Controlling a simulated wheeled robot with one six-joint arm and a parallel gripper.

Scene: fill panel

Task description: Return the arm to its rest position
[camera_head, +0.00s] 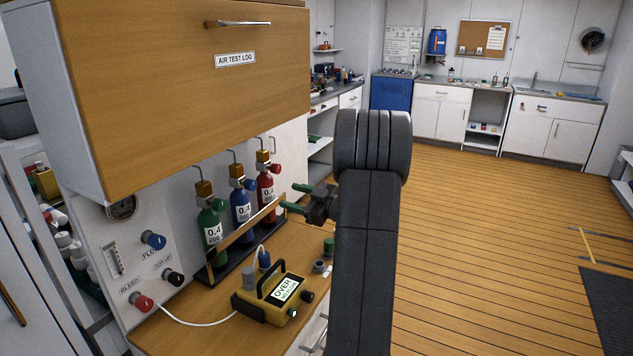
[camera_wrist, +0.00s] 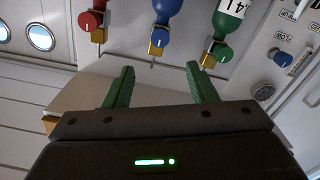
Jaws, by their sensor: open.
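My arm (camera_head: 366,235) stands up in the middle of the camera_head view, a dark link with a thick ribbed joint at its top. My gripper (camera_head: 296,197) points left from it, toward the bottle rack. Its two green fingers are apart with nothing between them; they also show spread in the wrist view (camera_wrist: 161,88). The green bottle (camera_head: 211,226), blue bottle (camera_head: 240,206) and red bottle (camera_head: 265,188) stand upright in the rack, apart from the fingers. The wrist view shows these bottles upside down beyond the fingers.
A yellow meter (camera_head: 273,300) reading "OVER" sits on the wooden counter (camera_head: 185,335), joined by a white hose to the panel (camera_head: 135,232) with its knobs. A wooden cabinet (camera_head: 190,95) overhangs the left side.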

